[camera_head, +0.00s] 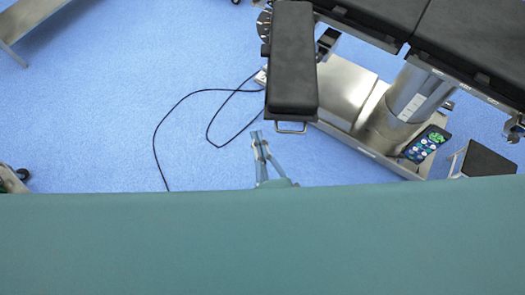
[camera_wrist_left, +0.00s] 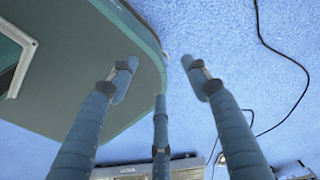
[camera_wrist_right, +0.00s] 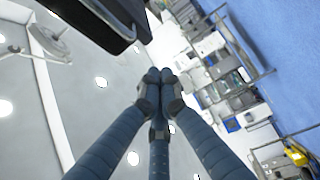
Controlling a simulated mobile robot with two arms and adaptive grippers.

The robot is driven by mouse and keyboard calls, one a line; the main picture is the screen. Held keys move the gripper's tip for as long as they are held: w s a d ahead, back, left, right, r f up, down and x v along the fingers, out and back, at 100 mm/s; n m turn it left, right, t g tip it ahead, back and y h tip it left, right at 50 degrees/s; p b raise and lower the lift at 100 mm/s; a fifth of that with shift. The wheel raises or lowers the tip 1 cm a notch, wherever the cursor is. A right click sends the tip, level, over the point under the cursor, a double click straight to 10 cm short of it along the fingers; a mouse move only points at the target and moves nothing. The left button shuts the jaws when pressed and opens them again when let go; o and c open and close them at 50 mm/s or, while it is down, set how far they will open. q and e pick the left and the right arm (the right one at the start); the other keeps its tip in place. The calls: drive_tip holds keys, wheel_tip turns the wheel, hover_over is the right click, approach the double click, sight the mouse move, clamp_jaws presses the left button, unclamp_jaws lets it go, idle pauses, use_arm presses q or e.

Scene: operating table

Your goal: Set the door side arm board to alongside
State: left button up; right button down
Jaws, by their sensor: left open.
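The arm board (camera_head: 292,60) is a long black pad with a metal loop handle (camera_head: 291,130) at its near end. In the head view it sticks out from the operating table (camera_head: 375,12) toward me. My right gripper (camera_head: 259,140) is left of the handle and just short of it, apart from it in the picture. In the right wrist view its fingertips (camera_wrist_right: 161,82) meet, with nothing visible between them. A dark block (camera_wrist_right: 95,22) above them looks like the board. My left gripper (camera_wrist_left: 163,75) is open and empty in the left wrist view; the head view does not show it.
The table's steel column (camera_head: 415,100) stands on a metal base (camera_head: 345,90). A lit control pad (camera_head: 425,144) is beside it. A black cable (camera_head: 157,150) loops over the blue floor. Free floor lies left of the board. Shelving (camera_wrist_right: 225,70) shows in the right wrist view.

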sight(265, 119)
drive_tip(key=w+d, duration=0.1)
drive_tip(key=w+d+p, duration=0.1)
drive_tip(key=w+d, duration=0.1)
drive_tip(key=shift+f, duration=0.25)
use_arm(q)
drive_tip(key=shift+s+a+r, duration=0.35)
drive_tip(key=shift+s+r, duration=0.05)
drive_tip(key=shift+s, duration=0.15)
drive_tip(key=shift+s+a+r, duration=0.3)
drive_tip(key=shift+s+r, duration=0.1)
drive_tip(key=shift+s, duration=0.1)
drive_tip(key=shift+w, duration=0.25)
